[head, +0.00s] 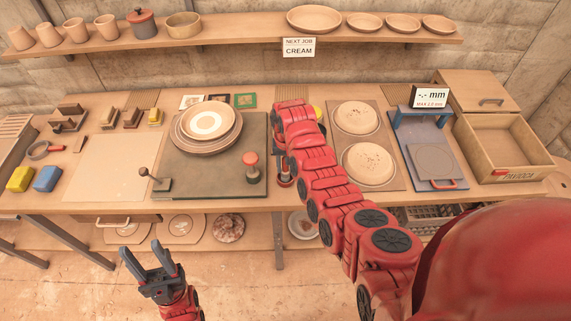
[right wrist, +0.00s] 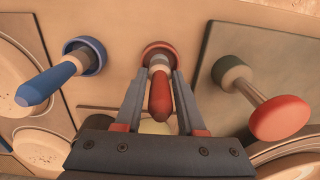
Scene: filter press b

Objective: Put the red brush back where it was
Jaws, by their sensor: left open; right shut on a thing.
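The red brush (right wrist: 159,95) is between the fingers of my right gripper (right wrist: 160,78) in the right wrist view; the gripper is shut on it. Its pale lower part meets a round red holder (right wrist: 160,50); I cannot tell how deep it sits. The red holder shows in the head view (head: 285,181) beside the grey press plate, partly covered by my right arm. My right fingertips are hard to make out in the head view. My left gripper (head: 166,262) is open and empty in front of the table.
A blue brush (right wrist: 48,84) leans in a blue holder (right wrist: 88,54) beside the red one. A red-knobbed lever (right wrist: 262,103) stands close on the other side. Plates are stacked on the press plate (head: 190,165). A drawer box (head: 515,176) stands far right.

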